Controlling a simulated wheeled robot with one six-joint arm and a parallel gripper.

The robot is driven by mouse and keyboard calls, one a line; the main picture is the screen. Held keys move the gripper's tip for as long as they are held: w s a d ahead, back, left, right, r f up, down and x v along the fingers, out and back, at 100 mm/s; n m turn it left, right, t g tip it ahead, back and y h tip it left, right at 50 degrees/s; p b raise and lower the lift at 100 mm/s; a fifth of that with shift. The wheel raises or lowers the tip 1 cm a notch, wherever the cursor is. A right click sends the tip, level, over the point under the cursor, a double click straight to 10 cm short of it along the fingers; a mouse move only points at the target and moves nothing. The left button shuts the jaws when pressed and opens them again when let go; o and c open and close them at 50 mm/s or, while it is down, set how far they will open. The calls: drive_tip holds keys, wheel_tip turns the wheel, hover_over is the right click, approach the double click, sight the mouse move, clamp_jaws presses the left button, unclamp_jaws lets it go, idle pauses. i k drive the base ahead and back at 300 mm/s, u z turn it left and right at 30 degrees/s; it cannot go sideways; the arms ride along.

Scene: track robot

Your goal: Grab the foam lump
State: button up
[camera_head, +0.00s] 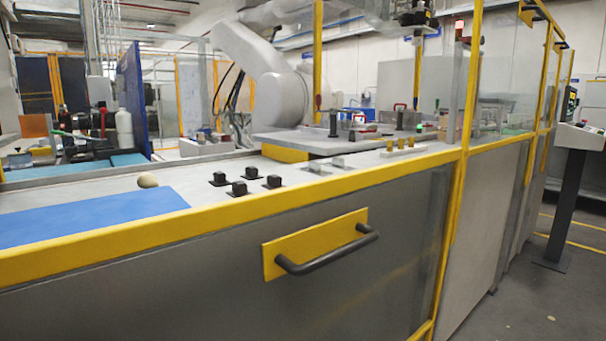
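A small round beige-tan lump (147,180), which looks like the foam lump, rests on the light grey counter (110,188) at the left, just behind the far edge of a blue mat (90,215). It appears to stand free, with nothing touching it but the surface. My gripper does not show in this view.
A yellow rail (230,210) edges the counter's front, above a grey panel with a dark handle (325,252). Several black blocks (239,187) stand right of the lump. A raised grey platform (300,140) lies behind. Yellow posts (465,130) rise at the right.

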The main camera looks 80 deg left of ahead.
sight(145, 181)
drive_tip(key=u, duration=5.85)
drive_tip(key=k, duration=1.05)
drive_tip(key=z, duration=1.85)
drive_tip(key=i, duration=0.5)
drive_tip(key=u, duration=0.05)
